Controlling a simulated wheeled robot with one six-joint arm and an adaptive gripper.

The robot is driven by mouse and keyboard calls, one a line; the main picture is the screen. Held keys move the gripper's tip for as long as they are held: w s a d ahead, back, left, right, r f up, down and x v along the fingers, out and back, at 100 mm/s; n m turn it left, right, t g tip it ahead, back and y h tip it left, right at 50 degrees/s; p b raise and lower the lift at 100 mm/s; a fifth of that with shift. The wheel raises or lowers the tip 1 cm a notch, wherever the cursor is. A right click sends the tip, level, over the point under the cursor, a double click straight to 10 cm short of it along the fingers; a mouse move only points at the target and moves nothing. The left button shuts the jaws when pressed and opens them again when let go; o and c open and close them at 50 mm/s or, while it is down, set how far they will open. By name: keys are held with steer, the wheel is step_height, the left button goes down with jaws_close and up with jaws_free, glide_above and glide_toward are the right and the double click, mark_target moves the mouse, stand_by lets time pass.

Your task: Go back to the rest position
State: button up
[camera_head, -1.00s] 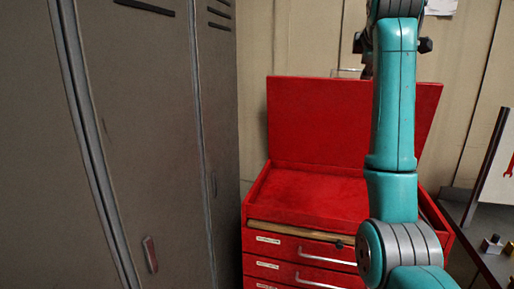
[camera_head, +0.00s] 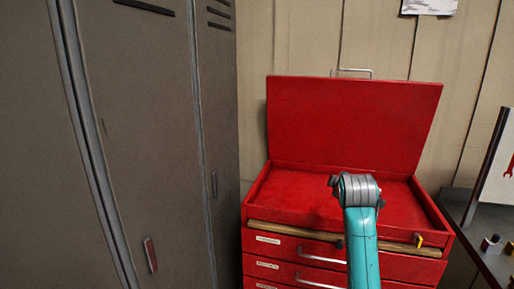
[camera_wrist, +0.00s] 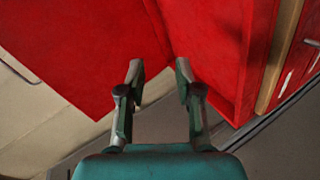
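My gripper (camera_wrist: 160,75) shows in the wrist view with its two fingers apart and nothing between them. In the head view my teal arm rises from the bottom, in front of the red tool chest (camera_head: 350,120); the gripper itself cannot be made out there. The chest's lid stands open and its top tray looks empty where it shows. The chest also fills the upper part of the wrist view (camera_wrist: 90,40), beyond the fingertips and apart from them.
Grey lockers (camera_head: 140,140) stand close on the left. A dark bench (camera_head: 486,262) with small metal pieces (camera_head: 492,243) is at the right edge. A pale panelled wall (camera_head: 300,40) is behind the chest. Drawer handles (camera_head: 320,257) stick out at the chest's front.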

steer(key=s+a+f+m, duration=0.1)
steer(key=s+f, duration=0.5)
steer(key=f, duration=0.3)
steer(key=s+a+f+m+y, duration=0.1)
steer(key=s+f, duration=0.4)
steer(key=f, duration=0.4)
steer(key=s+a+f+m, duration=0.1)
steer(key=s+f, duration=0.5)
steer(key=f, duration=0.3)
steer(key=s+a+f+m+t, duration=0.1)
steer(key=s+f, duration=0.2)
steer(key=s, duration=0.3)
steer(key=s+a+f+m, duration=0.1)
steer(key=s+f, duration=0.3)
steer(key=s, duration=0.1)
steer(key=s+a+f+m+y, duration=0.1)
steer(key=s+f+m+y, duration=0.15)
steer(key=s, duration=2.05)
steer(key=s+r+m, duration=0.2)
steer(key=s+r, duration=0.3)
steer(key=s, duration=0.3)
steer(key=s+r+m+t, duration=0.1)
steer(key=s+r+m, duration=0.1)
steer(key=s+r, duration=0.3)
steer(key=s+a, duration=0.1)
steer(key=s, duration=0.3)
steer(key=shift+s+r+h, duration=0.15)
steer(key=shift+r+h, duration=0.15)
steer(key=shift+h, duration=0.05)
